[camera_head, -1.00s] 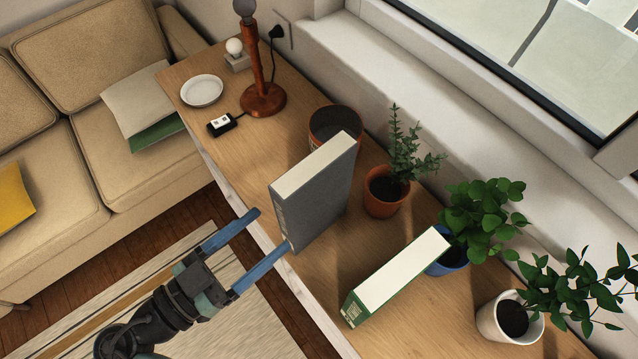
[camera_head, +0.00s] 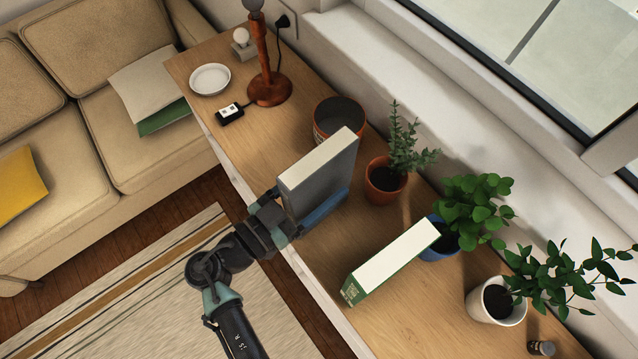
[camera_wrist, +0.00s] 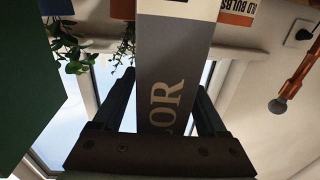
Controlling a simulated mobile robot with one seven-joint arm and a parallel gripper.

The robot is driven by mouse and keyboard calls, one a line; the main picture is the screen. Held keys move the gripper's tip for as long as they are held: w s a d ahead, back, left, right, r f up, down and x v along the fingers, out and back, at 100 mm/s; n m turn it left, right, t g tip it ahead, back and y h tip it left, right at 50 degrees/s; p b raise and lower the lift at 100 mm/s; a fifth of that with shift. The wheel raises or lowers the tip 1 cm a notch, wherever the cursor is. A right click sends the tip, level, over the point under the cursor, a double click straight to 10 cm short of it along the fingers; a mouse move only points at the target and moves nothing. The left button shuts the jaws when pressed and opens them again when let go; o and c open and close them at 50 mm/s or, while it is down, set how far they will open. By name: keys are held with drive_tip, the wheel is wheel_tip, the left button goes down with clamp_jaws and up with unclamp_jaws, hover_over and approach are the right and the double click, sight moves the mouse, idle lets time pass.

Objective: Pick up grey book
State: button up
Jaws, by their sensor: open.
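The grey book (camera_head: 322,178) stands upright on the wooden table, its white page edge facing up. In the wrist view the grey spine (camera_wrist: 168,85) with pale letters lies between my two dark fingers (camera_wrist: 165,100). Small gaps seem to show beside the spine, so contact cannot be told.
A green book (camera_head: 392,262) stands to the right on the table (camera_head: 400,318). Potted plants (camera_head: 385,178), a terracotta pot (camera_head: 338,116), and a lamp (camera_head: 268,88) line the wall side. A white plate (camera_head: 210,79) and black box (camera_head: 229,113) lie at the far end. A sofa (camera_head: 150,150) is left.

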clamp_jaws()
drive_tip(key=shift+r, duration=0.1)
idle(1.2)
